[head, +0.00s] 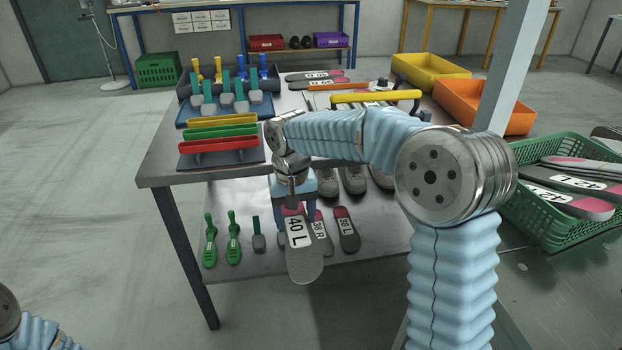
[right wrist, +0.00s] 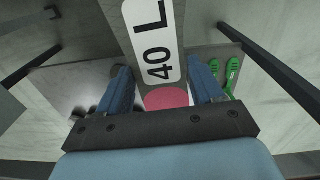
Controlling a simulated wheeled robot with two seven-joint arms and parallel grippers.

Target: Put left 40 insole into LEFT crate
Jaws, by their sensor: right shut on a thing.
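The insole labelled 40 L (head: 305,264) is grey with a pink heel end and a white label. My right gripper (head: 293,203) is shut on its pink end, and the insole hangs in front of the table edge, above the lower shelf. In the right wrist view the same insole (right wrist: 152,42) lies between the two blue fingers of the gripper (right wrist: 165,88). No crate marked LEFT can be made out. A green crate (head: 545,231) at the right holds several insoles, some labelled 42 L. My left gripper is out of view; only part of that arm shows at the lower left.
The lower shelf (head: 240,290) carries insoles labelled 38 R (head: 321,232) and 38 L (head: 347,230), and green tools (head: 233,240). The table above holds coloured racks (head: 220,133). Yellow (head: 430,75) and orange (head: 490,105) crates stand behind right, near a grey post (head: 515,65).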

